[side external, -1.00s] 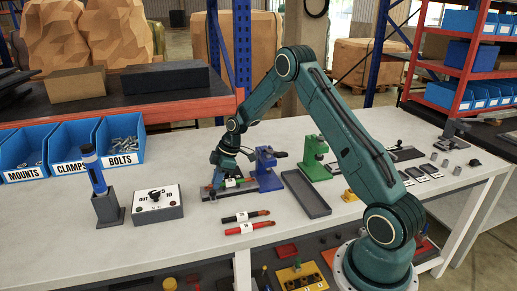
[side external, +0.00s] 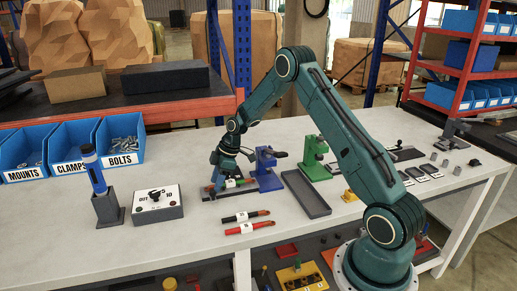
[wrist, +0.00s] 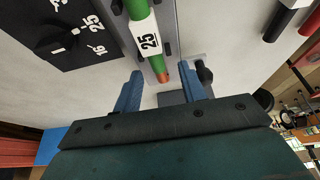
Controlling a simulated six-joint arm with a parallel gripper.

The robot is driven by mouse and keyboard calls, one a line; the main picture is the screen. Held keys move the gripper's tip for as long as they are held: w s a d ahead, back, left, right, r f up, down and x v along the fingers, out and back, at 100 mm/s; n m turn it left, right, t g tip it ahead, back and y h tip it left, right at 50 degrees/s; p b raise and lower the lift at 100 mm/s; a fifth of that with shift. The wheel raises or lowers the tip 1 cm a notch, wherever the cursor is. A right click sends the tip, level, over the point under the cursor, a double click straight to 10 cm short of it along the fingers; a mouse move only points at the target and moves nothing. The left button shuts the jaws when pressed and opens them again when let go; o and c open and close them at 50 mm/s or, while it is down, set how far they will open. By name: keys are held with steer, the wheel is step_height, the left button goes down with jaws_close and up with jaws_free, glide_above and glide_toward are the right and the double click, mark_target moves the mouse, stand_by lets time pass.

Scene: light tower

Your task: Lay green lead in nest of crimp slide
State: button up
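The green lead (wrist: 143,30), with a white "25" label and a copper-coloured tip, lies along the grey crimp slide (wrist: 183,98) between small dark posts. In the side view the lead (side external: 240,182) shows low at my gripper, over the dark slide (side external: 209,194) in front of the blue press (side external: 268,170). My gripper (wrist: 162,80) is open, its two blue fingers spread on either side of the lead's tip end with gaps to it. I cannot tell whether the lead is fully seated in the nest.
A dial box (side external: 156,204) stands to the left, next to a blue-handled tool in a holder (side external: 107,205). Black-ended (side external: 245,216) and red (side external: 250,228) leads lie in front. A green press (side external: 314,160) and an empty grey tray (side external: 307,194) are to the right.

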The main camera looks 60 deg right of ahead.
steer(key=shift+r, duration=0.1)
steer(key=v, duration=1.3)
steer(key=shift+r, duration=0.25)
steer(key=shift+s+r, duration=0.15)
steer(key=s+a+r+m+h, duration=0.2)
steer(key=s+a+r+m, duration=0.2)
steer(key=s+a+r, duration=0.85)
steer(key=s+a+m+t, duration=0.1)
steer(key=s+a+m, duration=0.1)
steer(key=s, duration=0.6)
steer(key=s+a+r+m+t+h, duration=0.1)
steer(key=s+a+m, duration=0.2)
steer(key=s, duration=0.6)
steer(key=shift+s+a, duration=0.3)
steer(key=shift+a, duration=0.8)
